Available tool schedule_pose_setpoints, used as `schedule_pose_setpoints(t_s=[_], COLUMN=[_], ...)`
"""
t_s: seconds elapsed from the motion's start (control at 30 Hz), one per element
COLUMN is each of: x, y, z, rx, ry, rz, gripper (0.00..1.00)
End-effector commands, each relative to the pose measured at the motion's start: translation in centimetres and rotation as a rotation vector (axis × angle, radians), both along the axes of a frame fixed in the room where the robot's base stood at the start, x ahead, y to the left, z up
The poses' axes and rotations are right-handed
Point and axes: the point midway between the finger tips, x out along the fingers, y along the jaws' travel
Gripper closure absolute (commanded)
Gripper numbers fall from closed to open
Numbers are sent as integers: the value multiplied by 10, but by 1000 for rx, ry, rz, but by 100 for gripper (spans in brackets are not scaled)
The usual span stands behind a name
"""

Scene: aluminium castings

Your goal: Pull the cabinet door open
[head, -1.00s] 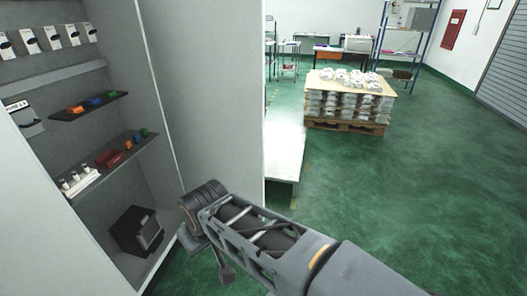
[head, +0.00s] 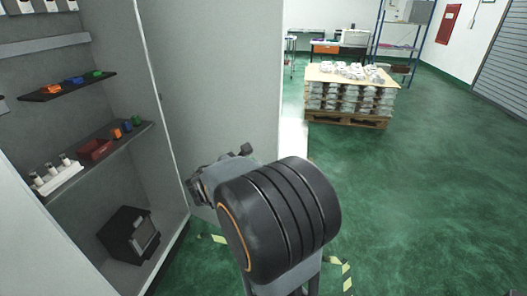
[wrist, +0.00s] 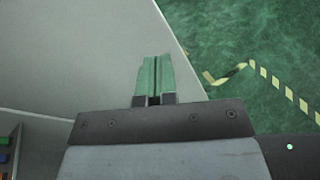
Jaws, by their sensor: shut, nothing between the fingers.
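The cabinet (head: 72,221) stands at the left with its inside and shelves in plain view. Its grey door (head: 225,75) stands wide open, hinged along the cabinet's right side. In the wrist view the pale door panel (wrist: 85,50) fills the upper left. My gripper (wrist: 155,60) is shut and empty, its two fingers together over the door panel near its edge. I cannot tell whether they touch it. In the head view my wrist joint stands in front of the door's lower part, and the fingertips cannot be made out. No door handle is clearly visible.
Shelves hold coloured bins (head: 95,149) and a white rack (head: 57,178); a black box (head: 128,234) sits at the cabinet bottom. A loaded pallet (head: 347,121) stands beyond the door. Yellow-black floor tape (wrist: 284,93) runs nearby. Green floor at the right is clear.

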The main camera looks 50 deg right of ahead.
Motion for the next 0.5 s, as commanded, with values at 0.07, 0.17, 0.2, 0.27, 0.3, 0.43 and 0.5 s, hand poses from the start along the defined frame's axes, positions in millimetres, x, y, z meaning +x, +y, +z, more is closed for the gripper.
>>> schedule_pose_setpoints(t_s=[0.07, 0.17, 0.2, 0.27, 0.3, 0.43, 0.5], x=[13, 27, 31, 36, 39, 45, 48], y=[-9, -14, -16, -18, -21, -34, -44], z=[-11, -14, -14, -14, -14, -14, -13], rx=[-96, -190, -217, -249, -264, -284, -286], ry=[90, 173, 196, 223, 236, 253, 254], rz=[53, 110, 126, 144, 152, 161, 162], gripper=[100, 100, 100, 100, 100, 100, 100])
